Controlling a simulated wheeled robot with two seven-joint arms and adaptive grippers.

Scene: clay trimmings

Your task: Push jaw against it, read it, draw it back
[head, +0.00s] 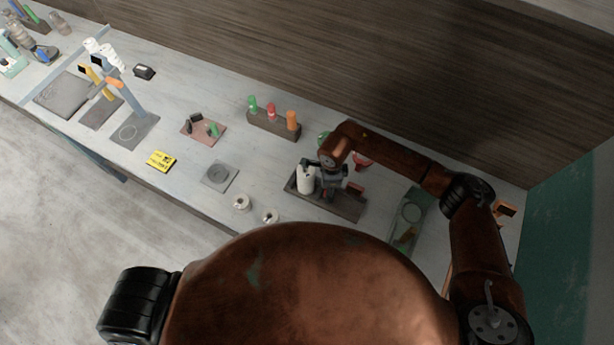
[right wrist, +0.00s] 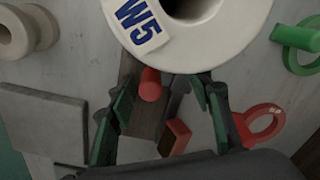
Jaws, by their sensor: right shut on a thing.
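A white spool-like cylinder (head: 306,181) stands upright at the left end of a dark narrow base (head: 347,207). In the right wrist view the cylinder (right wrist: 222,40) has a central hole and a blue "W5" label. My right gripper (head: 318,174) reaches from the right and is shut on the cylinder; its fingertips are partly hidden under the rim. A red knob (right wrist: 151,84) and a red block (right wrist: 176,137) show between the fingers, over the base. Any jaw or scale on the base is too hidden to read. I cannot tell whether the cylinder touches the base. My left gripper is out of view.
Two small white spools (head: 241,202) (head: 270,216) stand near the front edge. A grey square plate (head: 220,176) lies left. A block with green, red and orange pegs (head: 273,124) stands behind. A red ring (right wrist: 262,122) and green ring (right wrist: 298,38) lie near my right gripper.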

